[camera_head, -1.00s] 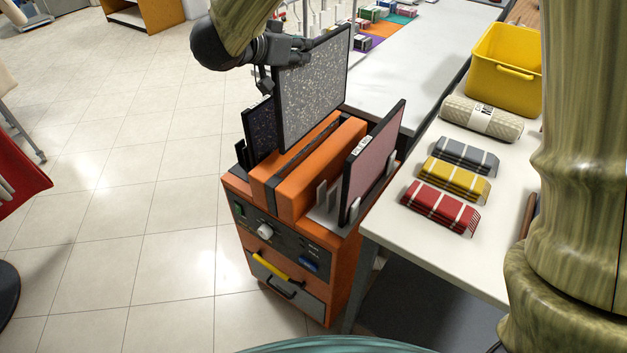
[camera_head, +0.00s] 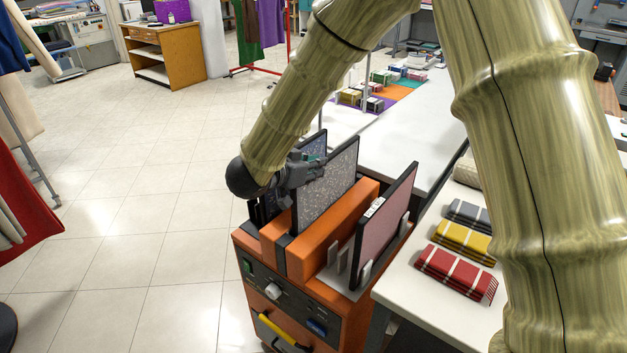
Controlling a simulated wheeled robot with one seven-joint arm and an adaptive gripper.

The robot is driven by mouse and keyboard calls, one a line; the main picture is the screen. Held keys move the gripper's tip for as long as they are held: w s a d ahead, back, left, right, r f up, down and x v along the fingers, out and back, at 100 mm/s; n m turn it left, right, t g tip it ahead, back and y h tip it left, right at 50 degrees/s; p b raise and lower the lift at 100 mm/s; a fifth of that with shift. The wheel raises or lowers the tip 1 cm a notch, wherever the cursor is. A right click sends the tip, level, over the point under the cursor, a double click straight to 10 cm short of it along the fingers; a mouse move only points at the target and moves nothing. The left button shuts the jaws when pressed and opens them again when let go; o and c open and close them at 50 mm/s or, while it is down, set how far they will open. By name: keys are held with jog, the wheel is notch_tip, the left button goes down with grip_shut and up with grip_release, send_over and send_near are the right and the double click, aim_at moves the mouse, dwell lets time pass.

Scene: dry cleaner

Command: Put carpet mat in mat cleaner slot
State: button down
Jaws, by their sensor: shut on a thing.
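The mat cleaner (camera_head: 339,240) is an orange box with a slot along its top and a front panel with a knob. A grey speckled carpet mat (camera_head: 327,186) with a dark border stands upright at the slot, its lower part hidden inside the orange housing. My gripper (camera_head: 306,172) is shut on this mat at its upper left edge. A pink mat (camera_head: 388,222) stands in a rack on the machine's right side. A dark mat (camera_head: 262,208) stands on the left side, partly hidden by my gripper and arm.
A white table (camera_head: 408,289) to the right holds folded red (camera_head: 456,274), yellow (camera_head: 464,241) and grey (camera_head: 469,214) cloths. A long white counter (camera_head: 420,141) with small colored stacks runs behind. The tiled floor (camera_head: 140,230) on the left is clear.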

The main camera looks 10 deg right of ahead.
aim_at(313, 180)
jog(key=shift+f, duration=2.15)
jog(key=c, duration=1.4)
grip_release()
jog(key=shift+c, duration=0.2)
jog(key=shift+s, duration=0.1)
jog(key=shift+a, duration=0.15)
jog(key=v, duration=1.2)
jog(key=shift+b, duration=0.3)
